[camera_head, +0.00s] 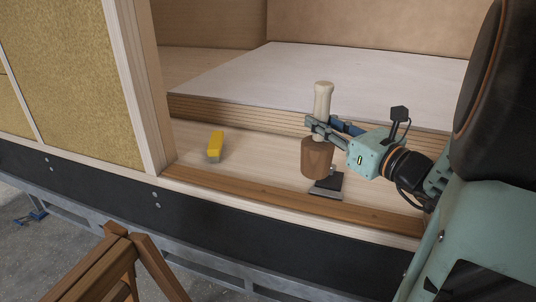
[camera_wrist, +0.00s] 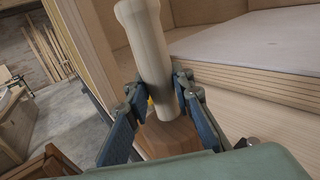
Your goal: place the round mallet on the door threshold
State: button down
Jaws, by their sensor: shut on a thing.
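The round mallet (camera_head: 317,157) has a brown wooden head below and a pale handle above. It stands upright with its head down in the doorway. My gripper (camera_head: 318,125) is shut on the handle just above the head. In the wrist view the mallet's handle (camera_wrist: 150,50) runs between the two blue fingers of my gripper (camera_wrist: 168,110). The door threshold (camera_head: 270,195) is a brown wooden strip along the front of the doorway. The mallet's head appears just behind it; I cannot tell whether the head touches the floor.
A dark, flat metal-edged tool (camera_head: 328,186) lies by the threshold, just below the mallet's head. A yellow block (camera_head: 215,147) lies on the floor to the left. A wooden sawhorse (camera_head: 120,265) stands outside at front left.

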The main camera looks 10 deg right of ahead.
jog(key=w+d+f+b, duration=0.1)
jog(key=w+f, duration=1.1)
jog(key=w, duration=0.1)
jog(key=shift+w+f, duration=0.35)
jog(key=shift+b, duration=0.3)
jog(key=shift+f, duration=0.2)
jog(key=c, duration=1.7)
grip_release()
